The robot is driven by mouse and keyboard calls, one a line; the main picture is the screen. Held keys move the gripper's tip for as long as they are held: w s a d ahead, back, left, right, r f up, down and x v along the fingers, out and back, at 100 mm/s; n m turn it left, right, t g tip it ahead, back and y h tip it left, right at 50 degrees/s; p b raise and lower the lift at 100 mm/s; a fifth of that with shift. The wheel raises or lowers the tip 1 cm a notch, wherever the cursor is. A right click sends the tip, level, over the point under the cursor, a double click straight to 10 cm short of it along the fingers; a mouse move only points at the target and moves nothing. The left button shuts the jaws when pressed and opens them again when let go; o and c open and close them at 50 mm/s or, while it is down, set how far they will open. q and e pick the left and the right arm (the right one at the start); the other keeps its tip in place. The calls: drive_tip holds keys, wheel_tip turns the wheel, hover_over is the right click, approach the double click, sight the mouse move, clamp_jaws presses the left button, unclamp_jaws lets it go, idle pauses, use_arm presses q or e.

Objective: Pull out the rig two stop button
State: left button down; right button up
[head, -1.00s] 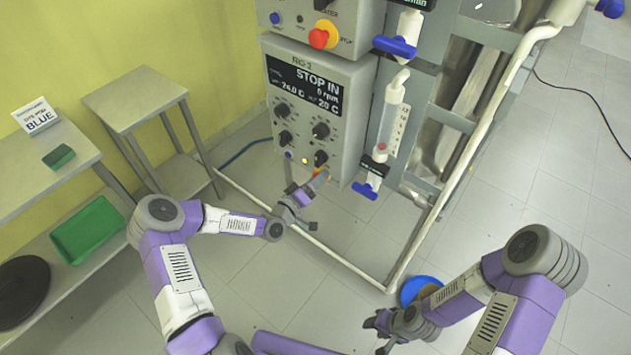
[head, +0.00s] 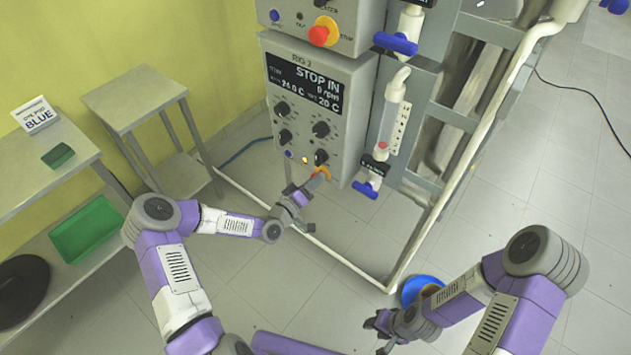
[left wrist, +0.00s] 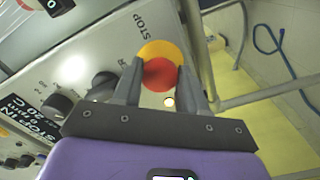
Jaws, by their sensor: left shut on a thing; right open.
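The rig two box (head: 352,112) is a grey panel with dials and a dark display (head: 305,84) that reads STOP IN. Its stop button (head: 318,173) is at the panel's lower right edge, partly hidden by my left gripper (head: 307,180). In the left wrist view the red stop button (left wrist: 160,73) on its yellow collar sits between the fingers of my left gripper (left wrist: 158,88), with the STOP lettering beside it. The left gripper is shut on the button. My right gripper (head: 378,332) is open and empty, low above the floor.
Another box above has its own red stop button (head: 319,36). Blue-handled valves (head: 365,188) and a pale pipe frame (head: 345,262) stand close right of and below the panel. A side table (head: 135,97) and a shelf with a green tray (head: 88,230) are at left.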

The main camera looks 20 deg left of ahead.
use_arm(q)
drive_tip(key=shift+f, duration=0.1)
drive_tip(key=c, duration=0.6)
unclamp_jaws()
drive_tip(key=shift+s, duration=0.15)
drive_tip(key=shift+a, duration=0.1)
drive_tip(key=p+v, duration=0.1)
drive_tip(key=v, duration=0.6)
drive_tip(key=shift+s, duration=0.25)
drive_tip(key=s+d+f+m+g, duration=0.1)
drive_tip(key=s+d+f+g, duration=0.35)
drive_tip(key=d+f, duration=0.25)
drive_tip(key=s+d+f+m+g+y, duration=0.1)
drive_tip(key=s+f+g, duration=0.4)
drive_tip(key=s, duration=0.5)
drive_tip(key=s+d+f+m+g+y, duration=0.1)
drive_tip(key=s+f+g, duration=0.4)
drive_tip(key=s, duration=0.5)
drive_tip(key=shift+d+m+g+y, duration=0.4)
drive_tip(key=shift+d+m+g, duration=0.2)
drive_tip(key=shift+d+g, duration=0.2)
